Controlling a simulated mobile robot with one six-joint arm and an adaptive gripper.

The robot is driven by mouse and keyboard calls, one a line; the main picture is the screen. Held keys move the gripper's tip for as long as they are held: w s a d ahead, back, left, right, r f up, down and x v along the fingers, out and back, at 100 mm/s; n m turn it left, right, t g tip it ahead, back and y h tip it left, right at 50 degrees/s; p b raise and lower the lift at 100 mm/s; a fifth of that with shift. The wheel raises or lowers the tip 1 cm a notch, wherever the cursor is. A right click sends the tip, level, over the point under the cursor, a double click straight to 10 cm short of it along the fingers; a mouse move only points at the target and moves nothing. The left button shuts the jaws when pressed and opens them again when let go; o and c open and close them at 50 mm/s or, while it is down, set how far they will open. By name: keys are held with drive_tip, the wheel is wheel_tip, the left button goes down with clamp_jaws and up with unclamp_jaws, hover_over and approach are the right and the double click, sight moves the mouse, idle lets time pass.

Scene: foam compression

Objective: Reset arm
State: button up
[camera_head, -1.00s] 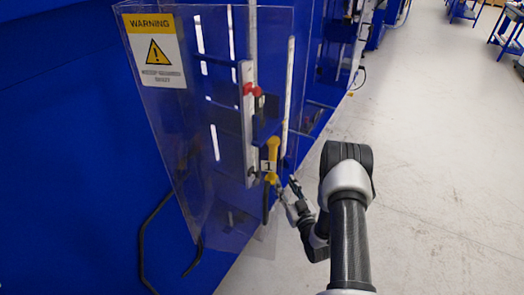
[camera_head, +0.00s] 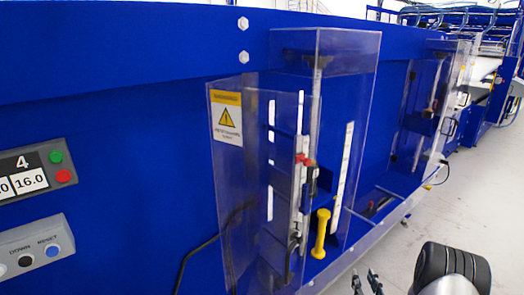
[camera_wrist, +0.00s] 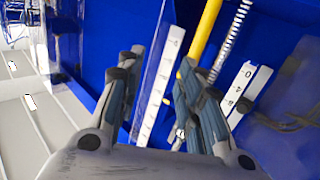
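My arm (camera_head: 455,268) shows at the lower right of the head view, with its dark rounded joint near the bottom edge. My gripper (camera_head: 368,281) is at the bottom edge, low and in front of the clear-walled station. In the wrist view my gripper (camera_wrist: 160,66) has its two finger pairs spread apart, with nothing held between them. A white ruled scale (camera_wrist: 157,88) shows behind the gap. A yellow handle (camera_head: 320,234) stands upright in the station, apart from my gripper; whether the yellow rod in the wrist view is the same piece I cannot tell.
A clear guard door (camera_head: 232,180) with a warning sign (camera_head: 227,118) stands swung out at the left of the station. A control panel (camera_head: 30,172) and a button box (camera_head: 35,248) are at far left. Free floor (camera_head: 495,190) lies right.

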drive_tip(key=w+a+r+n+g, duration=0.1)
drive_tip(key=w+a+r+g, duration=0.1)
drive_tip(key=r, duration=0.4)
drive_tip(key=w+a+r+g, duration=0.1)
drive_tip(key=w+r, duration=0.2)
drive_tip(key=r, duration=0.3)
drive_tip(key=s+a+r+g+h, duration=0.1)
drive_tip(key=s+a+r+g, duration=0.3)
drive_tip(key=s+r, duration=0.45)
drive_tip(key=s+a+r+g, duration=0.2)
drive_tip(key=s+a, duration=0.2)
drive_tip(key=s, duration=0.6)
drive_tip(key=s+a+r+g+y, duration=0.1)
drive_tip(key=s+a+r, duration=0.2)
drive_tip(key=s, duration=0.7)
drive_tip(key=s+a+r+m+g, duration=0.1)
drive_tip(key=s+a, duration=0.4)
drive_tip(key=s, duration=0.5)
drive_tip(key=shift+s+r+g+y, duration=0.15)
drive_tip(key=shift+r+g+y, duration=0.15)
drive_tip(key=shift+r+g, duration=0.45)
drive_tip(key=shift+f, duration=0.1)
